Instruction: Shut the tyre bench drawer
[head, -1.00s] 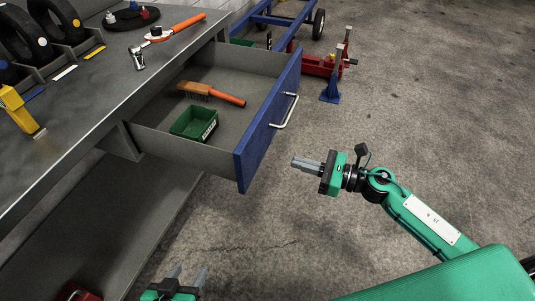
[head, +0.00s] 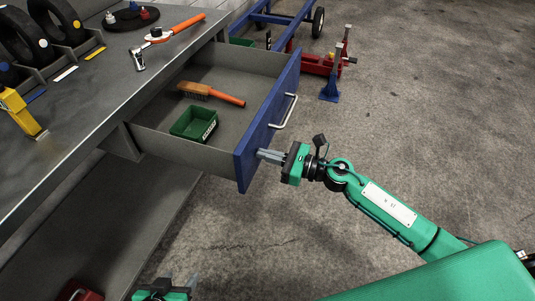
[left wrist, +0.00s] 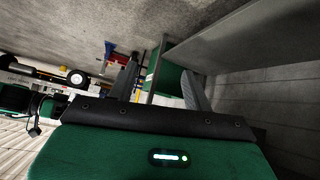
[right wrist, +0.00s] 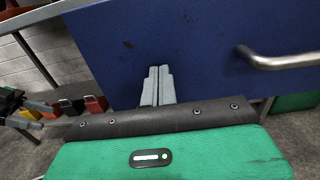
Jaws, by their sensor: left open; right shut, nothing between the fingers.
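The tyre bench drawer is pulled out from the bench, with a blue front (head: 262,130) and a metal bar handle (head: 285,111). Inside it lie a brush with an orange handle (head: 226,99) and a green box (head: 193,124). My right gripper (head: 262,154) is shut and empty, its fingertips at the drawer front's lower near part, below the handle. In the right wrist view the shut fingers (right wrist: 157,84) point at the blue front (right wrist: 150,40), handle (right wrist: 280,60) to the right. I cannot tell whether they touch. My left gripper (head: 178,282) is open and empty, low beside the bench.
The bench top (head: 100,95) holds wheels, a yellow tool (head: 20,110) and an orange-handled wrench (head: 176,28). A blue stand (head: 331,88) and a red jack (head: 318,64) stand on the floor behind the drawer. The floor right of the drawer is clear.

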